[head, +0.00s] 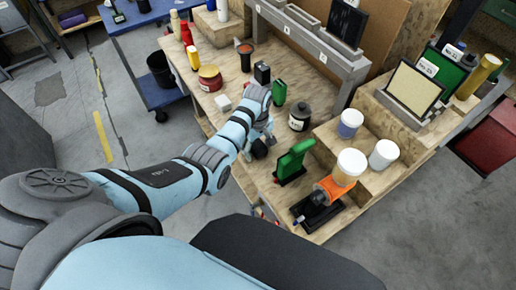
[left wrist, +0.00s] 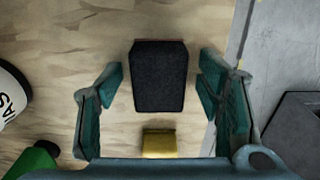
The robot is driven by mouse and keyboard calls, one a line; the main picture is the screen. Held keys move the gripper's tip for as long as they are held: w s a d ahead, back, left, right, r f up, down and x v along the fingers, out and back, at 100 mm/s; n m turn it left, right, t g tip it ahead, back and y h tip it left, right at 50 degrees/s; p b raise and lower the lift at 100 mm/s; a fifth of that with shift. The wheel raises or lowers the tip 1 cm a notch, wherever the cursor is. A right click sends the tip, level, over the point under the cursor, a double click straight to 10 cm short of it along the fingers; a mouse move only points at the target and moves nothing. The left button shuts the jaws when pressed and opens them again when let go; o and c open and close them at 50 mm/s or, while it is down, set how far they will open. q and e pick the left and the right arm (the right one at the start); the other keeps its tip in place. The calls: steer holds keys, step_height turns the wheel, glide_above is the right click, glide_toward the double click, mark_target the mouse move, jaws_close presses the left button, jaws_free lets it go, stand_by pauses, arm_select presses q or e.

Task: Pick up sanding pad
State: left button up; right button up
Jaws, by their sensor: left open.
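A dark, rough-faced rectangular block, which looks like the sanding pad (left wrist: 160,76), lies on the wooden bench top in the left wrist view. My left gripper (left wrist: 161,88) is open, with one finger on each side of the pad and a visible gap on both sides. Nothing is held. In the head view my left gripper (head: 262,140) is low over the bench's front left part, and the pad cannot be clearly told from the dark fingers there. My right gripper is not in view.
A small yellow block (left wrist: 158,143) lies close to the pad. A black-lidded jar (head: 299,117), a green bottle (head: 278,92) and a green-handled tool (head: 293,160) stand around the gripper. The bench edge and grey floor (left wrist: 285,60) are close on the wrist view's right.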

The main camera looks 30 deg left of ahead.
arm_select(q)
steer(key=c, duration=1.2)
steer(key=shift+c, duration=0.2)
steer(key=shift+r, duration=0.2)
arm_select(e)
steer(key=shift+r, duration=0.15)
